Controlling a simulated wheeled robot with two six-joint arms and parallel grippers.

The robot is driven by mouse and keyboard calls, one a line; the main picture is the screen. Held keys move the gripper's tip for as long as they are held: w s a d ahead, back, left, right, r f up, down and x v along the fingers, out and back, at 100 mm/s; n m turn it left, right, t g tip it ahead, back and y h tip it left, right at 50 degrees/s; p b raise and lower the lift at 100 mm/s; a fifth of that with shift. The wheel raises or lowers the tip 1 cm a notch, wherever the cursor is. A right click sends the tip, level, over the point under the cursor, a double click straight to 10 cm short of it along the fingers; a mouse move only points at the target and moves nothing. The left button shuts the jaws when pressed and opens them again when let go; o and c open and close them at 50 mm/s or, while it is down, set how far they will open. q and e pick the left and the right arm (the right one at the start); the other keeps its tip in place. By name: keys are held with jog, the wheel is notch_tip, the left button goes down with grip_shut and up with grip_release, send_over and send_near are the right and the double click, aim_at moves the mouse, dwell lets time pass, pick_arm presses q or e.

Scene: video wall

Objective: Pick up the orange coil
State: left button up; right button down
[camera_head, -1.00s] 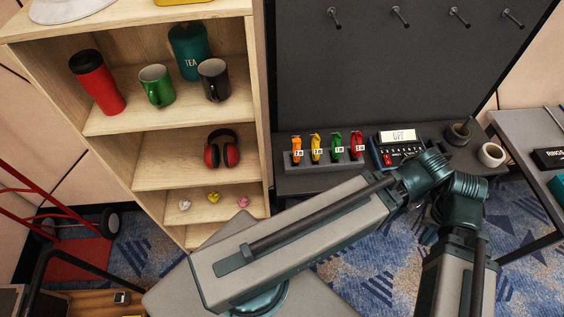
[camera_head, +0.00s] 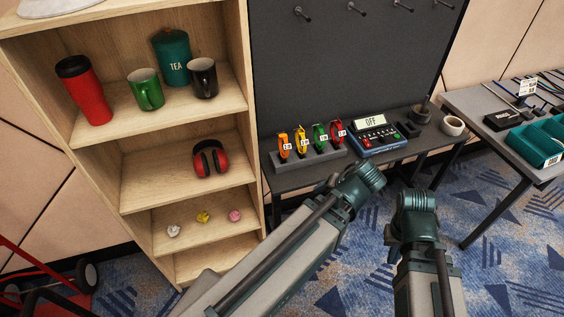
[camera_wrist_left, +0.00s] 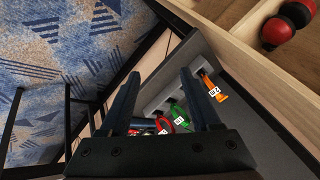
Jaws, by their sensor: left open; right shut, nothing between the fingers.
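The orange coil (camera_head: 284,146) hangs with a white tag at the left end of a grey rack (camera_head: 316,160) on the dark bench. In the left wrist view the orange coil (camera_wrist_left: 214,88) lies just right of the right-hand finger, outside the finger gap. My left gripper (camera_wrist_left: 158,76) is open and empty there, with the rack beyond its fingers. In the head view my left arm reaches from the lower left towards the bench, and its fingers do not show. My right arm stands at the lower right, and I see no fingers on it.
Yellow (camera_head: 301,139), green (camera_head: 320,135) and red (camera_head: 338,131) coils share the rack. A blue meter (camera_head: 374,137) and a white roll (camera_head: 453,125) stand to its right. A wooden shelf (camera_head: 246,120) rises close on the left. Carpet is free in front.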

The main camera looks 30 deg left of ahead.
pick_arm(q)
jog(key=w+a+f+n+t+y+b, duration=0.2)
jog(key=w+a+f+n+y+b, duration=0.15)
jog(key=a+b, duration=0.25)
jog(key=w+a+f+n+t+y+b, duration=0.2)
jog(key=w+a+b, duration=0.2)
jog(key=a+b, duration=0.2)
jog(key=n+t+y+b, duration=0.25)
jog(key=t+b, duration=0.25)
jog(key=b, duration=0.5)
send_near(282, 134)
jog(key=shift+m, duration=0.3)
jog(key=w+a, duration=0.1)
jog(key=w+a+f, duration=0.1)
jog(key=w+a, duration=0.1)
jog(key=w+a+f, duration=0.1)
jog(key=a, duration=0.1)
jog(key=shift+w+a+f+p, duration=0.1)
jog(key=shift+w+f+p, duration=0.05)
jog(key=shift+w+p, duration=0.2)
jog(key=shift+w, duration=0.1)
jog(key=shift+g+y, duration=0.3)
jog(key=x, duration=0.5)
jog(key=shift+w, duration=0.35)
grip_shut()
